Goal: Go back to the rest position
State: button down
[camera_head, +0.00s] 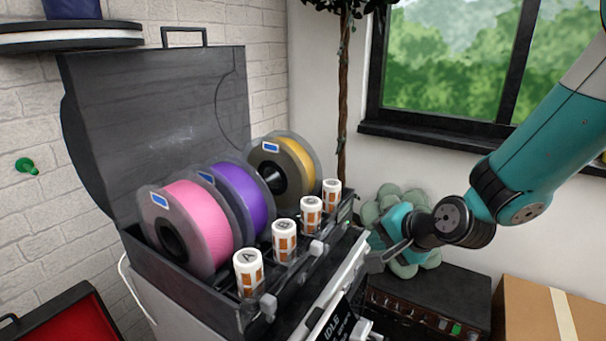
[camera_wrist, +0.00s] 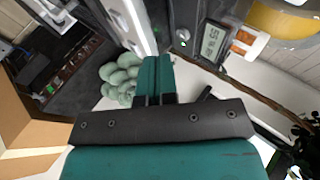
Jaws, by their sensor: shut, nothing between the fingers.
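My gripper (camera_head: 388,254) is at the right of the filament box, in front of the pale green plant, in the head view. Its teal fingers (camera_wrist: 155,75) are shut with nothing between them in the wrist view. The open filament box (camera_head: 132,243) holds a pink spool (camera_head: 197,222), a purple spool (camera_head: 246,200) and a yellow spool (camera_head: 295,160). Several white and orange canisters stand along its front edge, the nearest marked A (camera_head: 249,272). My gripper appears apart from the box and the canisters.
A pale green rounded plant (camera_head: 372,215) stands behind my gripper; it also shows in the wrist view (camera_wrist: 120,75). A dark control unit (camera_head: 425,300) and a cardboard box (camera_head: 530,312) are at lower right. A red-lined case (camera_head: 65,325) is at lower left. A window (camera_head: 450,60) is behind.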

jog(key=s+a+r+n+g, duration=0.1)
jog(key=s+r+n+g, duration=0.1)
jog(key=s+n, duration=0.3)
jog(key=s+a+r+n+g, duration=0.1)
jog(key=s+r+n+g, duration=0.2)
jog(key=s, duration=0.8)
jog(key=s+a+r+n+g+h, duration=0.1)
jog(key=s+r+n+g, duration=0.2)
jog(key=s+n, duration=0.4)
jog(key=shift+s+a+r+n, duration=0.2)
jog(key=shift+s+r+n, duration=0.1)
jog(key=shift+s+r, duration=0.7)
jog(key=shift+f, duration=0.1)
